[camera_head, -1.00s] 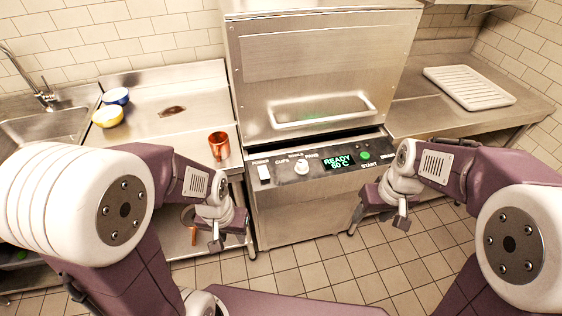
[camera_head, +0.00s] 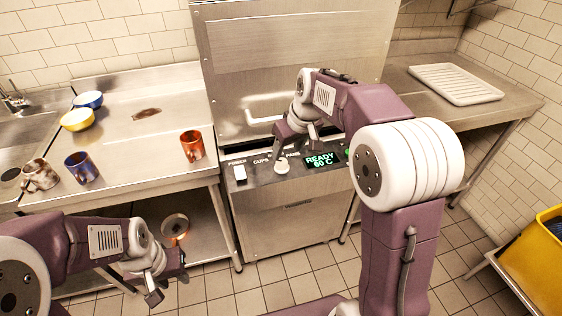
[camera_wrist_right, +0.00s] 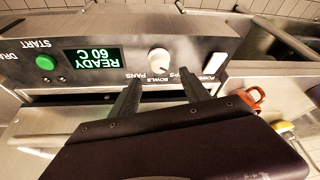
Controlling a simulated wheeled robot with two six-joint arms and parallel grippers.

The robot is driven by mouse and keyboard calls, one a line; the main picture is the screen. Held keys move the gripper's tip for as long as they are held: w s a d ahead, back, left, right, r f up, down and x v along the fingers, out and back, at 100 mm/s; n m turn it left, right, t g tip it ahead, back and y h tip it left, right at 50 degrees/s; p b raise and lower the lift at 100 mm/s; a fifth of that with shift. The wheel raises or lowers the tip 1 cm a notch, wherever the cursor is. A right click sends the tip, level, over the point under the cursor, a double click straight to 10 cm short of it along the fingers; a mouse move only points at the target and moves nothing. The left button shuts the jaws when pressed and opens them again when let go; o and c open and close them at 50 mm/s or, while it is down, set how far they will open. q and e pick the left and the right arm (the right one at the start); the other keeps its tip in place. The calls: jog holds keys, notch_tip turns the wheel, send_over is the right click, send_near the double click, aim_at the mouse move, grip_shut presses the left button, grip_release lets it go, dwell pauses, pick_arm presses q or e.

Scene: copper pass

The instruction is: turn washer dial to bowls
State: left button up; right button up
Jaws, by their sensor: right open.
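The washer dial (camera_head: 282,168) is a white round knob on the dark control panel, between the white power switch and the green display. In the right wrist view the dial (camera_wrist_right: 159,61) shows upside down, with the labels cups, bowls and pans around it. I cannot tell which label its pointer faces. My right gripper (camera_head: 298,138) is above and in front of the panel. In the right wrist view its two fingers (camera_wrist_right: 160,92) are apart and point at the dial, with nothing between them. My left gripper (camera_head: 168,286) is low at the left, its fingers apart and empty.
The panel also bears a power switch (camera_head: 240,173), a display (camera_head: 322,160) reading READY 60 C and a green start button (camera_wrist_right: 45,62). A copper mug (camera_head: 192,146), other mugs and bowls stand on the left counter. A white rack (camera_head: 455,83) lies on the right counter.

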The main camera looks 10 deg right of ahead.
aim_at(281, 161)
jog(key=b+x, duration=0.1)
jog(key=x, duration=0.6)
jog(key=shift+f, duration=0.1)
grip_shut()
jog(key=shift+a+r+m+h+p, duration=0.1)
jog(key=shift+r+m+h+p, duration=0.1)
jog(key=shift+m+p, duration=0.35)
jog(key=shift+r+m+h+p, duration=0.1)
jog(key=shift+m+h+p, duration=0.1)
jog(key=shift+m+p, duration=0.35)
jog(key=shift+f+m+h+p, duration=0.1)
jog(key=shift+m+h+p, duration=0.3)
jog(key=shift+m, duration=0.4)
jog(key=m, duration=0.1)
jog(key=m+h, duration=0.1)
jog(key=m, duration=0.1)
jog(key=shift+a+f+m, duration=0.15)
jog(key=shift+m, duration=0.15)
jog(key=m+h, duration=0.1)
jog(key=m, duration=0.3)
jog(key=shift+g+h, duration=0.4)
jog(key=shift+m, duration=0.3)
